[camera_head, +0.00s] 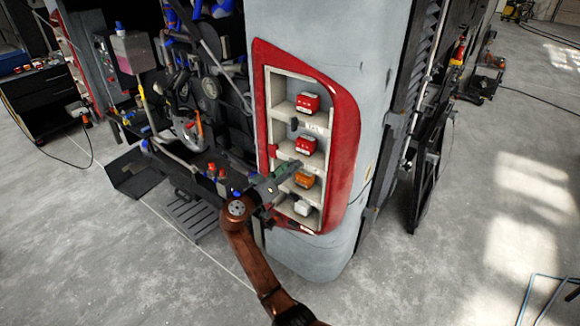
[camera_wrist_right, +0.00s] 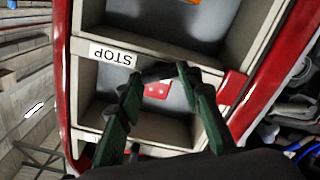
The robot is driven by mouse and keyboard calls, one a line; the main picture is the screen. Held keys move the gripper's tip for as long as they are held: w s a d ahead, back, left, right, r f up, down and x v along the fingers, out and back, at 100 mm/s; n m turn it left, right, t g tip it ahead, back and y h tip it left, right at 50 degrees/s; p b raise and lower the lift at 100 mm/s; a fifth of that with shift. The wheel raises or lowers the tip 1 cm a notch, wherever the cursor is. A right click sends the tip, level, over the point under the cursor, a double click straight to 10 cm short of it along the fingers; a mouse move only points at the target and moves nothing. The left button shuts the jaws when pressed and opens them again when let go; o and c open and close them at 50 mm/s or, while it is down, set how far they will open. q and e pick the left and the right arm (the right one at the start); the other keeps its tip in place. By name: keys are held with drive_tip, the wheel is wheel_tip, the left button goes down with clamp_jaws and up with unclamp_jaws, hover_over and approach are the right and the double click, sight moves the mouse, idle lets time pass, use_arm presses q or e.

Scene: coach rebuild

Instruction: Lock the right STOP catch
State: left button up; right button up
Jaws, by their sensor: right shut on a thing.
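The lamp panel (camera_head: 348,190) is a red-framed cabinet with stacked pale compartments on the vehicle's corner. A red lamp (camera_head: 305,146) sits in the second compartment from the top; in the right wrist view it shows partly behind the fingers (camera_wrist_right: 157,90). A STOP label (camera_wrist_right: 112,55) shows upside down on the shelf edge. My right gripper (camera_wrist_right: 160,74) reaches in front of this compartment, its green fingers closed on a small dark grey piece (camera_wrist_right: 156,72), apparently the STOP catch. The fingers hide part of it, so its position is unclear. My left gripper is out of view.
Another red lamp (camera_head: 308,103) is above, an orange lamp (camera_head: 304,180) and a white lamp (camera_head: 302,208) below. A red tab (camera_wrist_right: 232,87) stands beside the fingers.

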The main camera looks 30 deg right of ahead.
drive_tip(key=n+p, duration=0.1)
drive_tip(key=n, duration=0.1)
drive_tip(key=n+p, duration=0.2)
drive_tip(key=n, duration=0.1)
drive_tip(key=shift+w+r+n, duration=0.1)
drive_tip(key=shift+r+n, duration=0.1)
drive_tip(key=shift+n, duration=0.1)
drive_tip(key=shift+f+n+p, duration=0.15)
drive_tip(key=shift+n+p, duration=0.95)
drive_tip(key=shift+n, duration=0.4)
drive_tip(key=shift+f+n+p, duration=0.1)
drive_tip(key=shift+n+p, duration=0.95)
drive_tip(key=shift+n, duration=0.45)
drive_tip(key=shift+w+a, duration=0.1)
drive_tip(key=o, duration=1.2)
drive_tip(key=shift+f, duration=0.1)
drive_tip(key=shift+c, duration=0.2)
